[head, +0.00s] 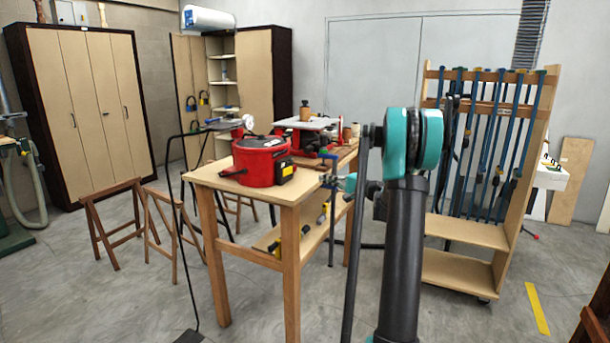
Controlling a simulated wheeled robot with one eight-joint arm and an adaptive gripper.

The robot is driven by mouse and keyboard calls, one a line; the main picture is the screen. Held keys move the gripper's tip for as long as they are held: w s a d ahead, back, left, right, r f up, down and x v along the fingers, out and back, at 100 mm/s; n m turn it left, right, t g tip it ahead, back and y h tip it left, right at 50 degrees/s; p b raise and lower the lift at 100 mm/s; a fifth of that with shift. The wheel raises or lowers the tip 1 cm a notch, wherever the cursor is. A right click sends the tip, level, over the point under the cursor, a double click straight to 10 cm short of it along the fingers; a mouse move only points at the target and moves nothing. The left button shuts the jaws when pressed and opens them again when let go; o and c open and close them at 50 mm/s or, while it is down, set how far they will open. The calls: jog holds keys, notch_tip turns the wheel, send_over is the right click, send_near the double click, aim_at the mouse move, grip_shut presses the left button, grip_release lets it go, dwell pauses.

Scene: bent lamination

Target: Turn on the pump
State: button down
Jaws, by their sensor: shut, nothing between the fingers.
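A red, round, drum-like machine (262,160), which looks like the pump, stands on the near end of the wooden workbench (232,183). It has a dark top and a small yellow and black box (285,170) on its right side. My teal and dark arm stands in the right foreground and hides part of the wrist. Any switch marking is too small to read.
A red machine with a white top (307,124) stands behind on the bench. Wooden trestles (110,228) and a thin black stand (180,230) are to the left. A clamp rack (468,236) stands at right. Grey floor (110,300) is open at front left.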

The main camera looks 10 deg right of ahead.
aim_at(291, 170)
jog(key=x, duration=1.3)
jog(key=shift+w+a, duration=0.25)
